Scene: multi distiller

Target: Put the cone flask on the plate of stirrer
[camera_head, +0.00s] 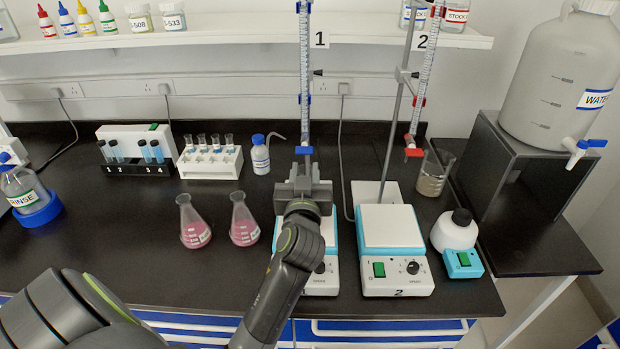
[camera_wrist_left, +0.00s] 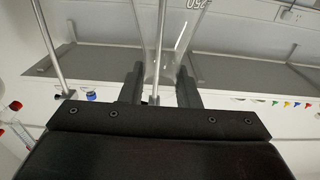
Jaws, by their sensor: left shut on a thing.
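My left gripper (camera_head: 304,185) is over the far part of stirrer 1 (camera_head: 322,284), below the burette. In the left wrist view, its fingers (camera_wrist_left: 160,82) are shut on a clear glass flask (camera_wrist_left: 172,45) that widens away from them and bears an inverted "250" mark. In the head view my gripper hides this flask, so I cannot tell whether it touches the plate. My arm also covers much of stirrer 1's plate. Stirrer 2 (camera_head: 390,225) has a bare white plate. Two cone flasks with pink liquid stand left of my gripper, one farther left (camera_head: 195,230) and one nearer (camera_head: 244,230).
A burette (camera_head: 305,70) hangs above my gripper. A wash bottle (camera_head: 260,155) and tube rack (camera_head: 210,160) stand behind the pink flasks. A beaker (camera_head: 432,178) and a white bottle (camera_head: 454,232) are right of stirrer 2. The left front bench is clear.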

